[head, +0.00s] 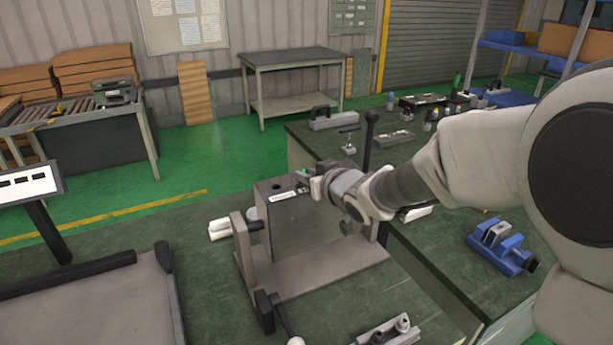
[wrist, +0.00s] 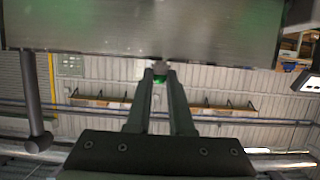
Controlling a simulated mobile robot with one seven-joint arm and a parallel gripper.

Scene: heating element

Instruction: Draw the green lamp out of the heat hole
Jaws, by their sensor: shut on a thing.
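The heating block (head: 297,222) is a grey metal box on a base plate on the green bench. Its top has a dark hole (head: 278,186) and a white label. My gripper (head: 308,181) is at the right end of the block's top. In the wrist view, my two fingers (wrist: 160,74) are close together on a small part with a green patch, the green lamp (wrist: 159,79). The block's grey face (wrist: 150,30) fills the top of that view. The fingers hide most of the lamp, and I cannot tell how deep it sits.
A black-knobbed lever (head: 370,135) stands behind my wrist. A blue vise (head: 500,245) sits on the bench at right. Several small tools and fixtures stand on the bench behind. A grey tray (head: 100,300) is at front left.

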